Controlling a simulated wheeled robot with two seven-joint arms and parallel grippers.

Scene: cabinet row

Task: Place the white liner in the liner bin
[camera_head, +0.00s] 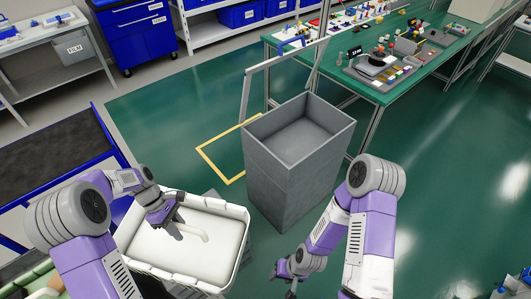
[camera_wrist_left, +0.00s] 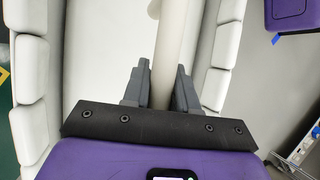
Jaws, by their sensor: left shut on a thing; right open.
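A pale, rounded strip (camera_head: 191,233), which looks like the white liner, is inside a white open container (camera_head: 237,213) at the lower left. My left gripper (camera_head: 172,220) reaches down into this container. In the left wrist view, my left gripper (camera_wrist_left: 163,88) is shut on the white liner (camera_wrist_left: 176,45), which runs up between the two grey fingers. A tall grey open-topped bin (camera_head: 287,185), perhaps the liner bin, stands right of the container and looks empty. My right gripper (camera_head: 290,284) is open and low in front of the grey bin, with nothing seen in it.
A yellow floor outline (camera_head: 212,160) lies left of the grey bin. A green workbench (camera_head: 381,94) with several small items stands behind it at the right. A dark-topped, blue-edged table (camera_head: 60,160) is at the left. The floor at right is clear.

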